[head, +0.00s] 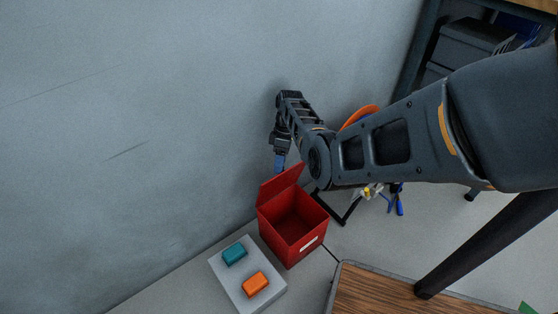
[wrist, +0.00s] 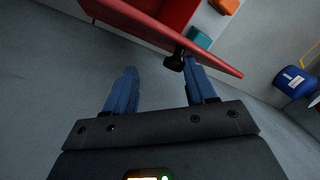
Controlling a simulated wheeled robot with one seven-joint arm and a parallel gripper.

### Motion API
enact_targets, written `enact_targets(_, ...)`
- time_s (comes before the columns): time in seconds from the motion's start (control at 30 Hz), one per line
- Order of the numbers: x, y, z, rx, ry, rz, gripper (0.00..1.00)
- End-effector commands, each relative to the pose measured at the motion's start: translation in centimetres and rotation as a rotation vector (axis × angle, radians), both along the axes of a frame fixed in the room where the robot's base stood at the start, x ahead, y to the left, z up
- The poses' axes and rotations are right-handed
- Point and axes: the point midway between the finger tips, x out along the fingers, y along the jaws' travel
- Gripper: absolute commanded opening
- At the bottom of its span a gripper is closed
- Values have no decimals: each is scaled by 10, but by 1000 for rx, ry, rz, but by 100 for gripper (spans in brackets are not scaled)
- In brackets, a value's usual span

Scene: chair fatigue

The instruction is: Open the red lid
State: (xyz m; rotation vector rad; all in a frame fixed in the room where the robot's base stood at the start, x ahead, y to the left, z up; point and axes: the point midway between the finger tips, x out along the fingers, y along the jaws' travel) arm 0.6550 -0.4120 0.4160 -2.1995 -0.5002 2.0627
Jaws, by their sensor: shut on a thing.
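The red box (head: 293,228) stands on the floor near the wall. Its red lid (head: 280,184) is raised, tilted up along the wall-side edge, and the box's inside shows empty. My gripper (head: 280,163) reaches down at the lid's upper edge, its blue fingertips touching or very near it. In the wrist view, the lid (wrist: 130,22) runs across the top, past the right finger, with a small black part (wrist: 175,61) beside that fingertip.
A grey block (head: 232,275) with a teal piece (head: 235,254) and an orange piece (head: 256,285) lies beside the box. A wooden tabletop (head: 390,294) is at the lower right. A blue container (wrist: 296,81) stands at the wrist view's right. The wall is close behind.

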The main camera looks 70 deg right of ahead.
Motion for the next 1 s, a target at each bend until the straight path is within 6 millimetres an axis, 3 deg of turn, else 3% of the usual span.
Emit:
enact_targets(0.03,-5,5,-8,8,13,1,48)
enact_targets(0.27,-4,5,-3,8,11,4,48)
enact_targets(0.7,-4,-19,64,1,4,-1,48)
enact_targets(1.0,-5,-23,75,1,3,0,48)
